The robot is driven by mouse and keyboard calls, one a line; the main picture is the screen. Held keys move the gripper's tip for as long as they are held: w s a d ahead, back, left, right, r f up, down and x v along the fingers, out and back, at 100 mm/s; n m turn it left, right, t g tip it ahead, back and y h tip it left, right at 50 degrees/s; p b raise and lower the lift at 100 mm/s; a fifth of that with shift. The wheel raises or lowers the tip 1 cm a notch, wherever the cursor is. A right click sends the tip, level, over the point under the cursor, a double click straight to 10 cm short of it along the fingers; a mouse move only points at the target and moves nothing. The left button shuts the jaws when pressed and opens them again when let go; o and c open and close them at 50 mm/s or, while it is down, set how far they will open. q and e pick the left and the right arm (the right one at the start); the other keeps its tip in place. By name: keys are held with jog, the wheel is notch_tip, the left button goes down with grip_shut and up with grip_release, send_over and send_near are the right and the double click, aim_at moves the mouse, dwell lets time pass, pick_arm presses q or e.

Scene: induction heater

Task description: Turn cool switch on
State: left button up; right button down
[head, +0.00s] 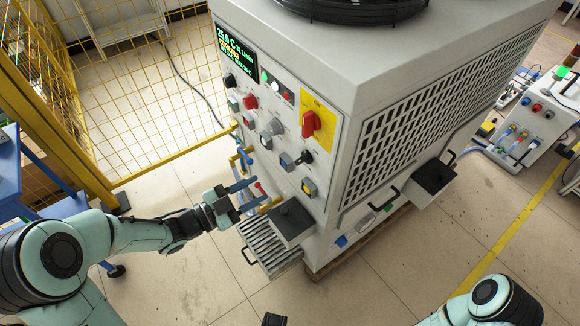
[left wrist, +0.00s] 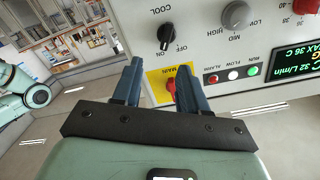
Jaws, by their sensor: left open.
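The cool switch (left wrist: 167,36), a black rotary knob on the grey heater panel, sits above my left gripper in the left wrist view, with COOL and OFF lettering beside it. I cannot tell its setting for sure. In the head view the black knob (head: 304,158) is below the red main switch. My left gripper (head: 257,192) is open and empty in front of the panel's lower part. In the left wrist view the two blue fingers (left wrist: 157,78) stand apart and do not touch the cool switch.
The red main switch (head: 311,123) sits on a yellow plate near the cool switch. Several other knobs and buttons cover the panel. A slatted tray (head: 262,246) and a black box (head: 292,222) project below. A yellow mesh fence (head: 120,75) stands at the left.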

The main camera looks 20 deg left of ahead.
aim_at(299, 162)
pick_arm(q)
jog(key=shift+m+t, duration=0.3)
jog(key=x, duration=0.4)
jog(key=b+x, duration=0.1)
jog(key=x, duration=0.3)
jog(key=b+x, duration=0.1)
jog(key=x, duration=0.4)
jog(key=shift+w+a+r, duration=0.2)
jog(key=shift+r, duration=0.15)
pick_arm(e)
jog(key=shift+s+a+f, duration=0.1)
jog(key=shift+s+f, duration=0.3)
jog(key=shift+s, duration=0.15)
